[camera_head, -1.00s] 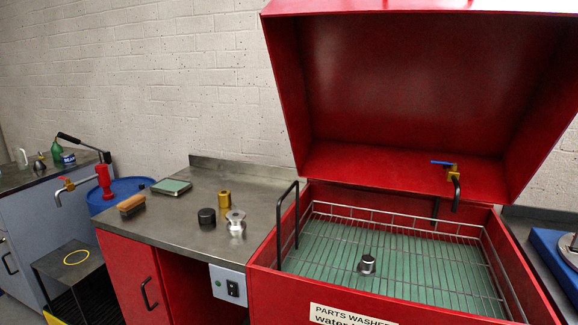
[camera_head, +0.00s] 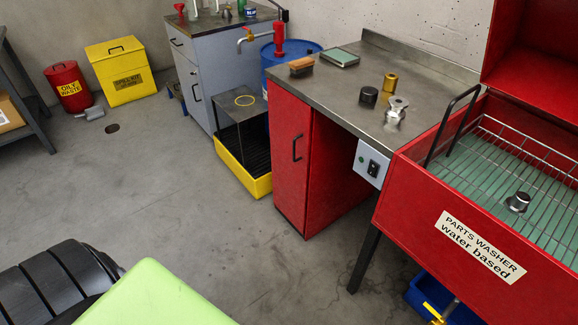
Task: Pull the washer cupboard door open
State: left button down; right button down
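The washer cupboard door (camera_head: 289,165) is a narrow red upright panel under the left end of the steel worktop. Its black bar handle (camera_head: 297,147) stands upright near the door's right edge. The door looks shut, flush with the cupboard front. Neither of my grippers is in view.
The red parts washer (camera_head: 415,185) stands to the right on dark legs. A yellow tray (camera_head: 240,170) sits on the floor left of the door. The floor (camera_head: 200,225) in front is clear.

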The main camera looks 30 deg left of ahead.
aim_at(290, 118)
jog(key=i+j+u, duration=0.1)
jog(key=j, duration=0.3)
jog(key=i+j, duration=0.1)
jog(key=j, duration=0.35)
jog(key=j+u, duration=0.15)
jog(key=j, duration=0.25)
jog(key=i+j, duration=0.2)
jog(key=j, duration=0.2)
jog(key=i+j+u, duration=0.15)
jog(key=j, duration=0.3)
jog(key=i+j, duration=0.1)
jog(key=j, duration=0.25)
jog(key=j+u, duration=0.05)
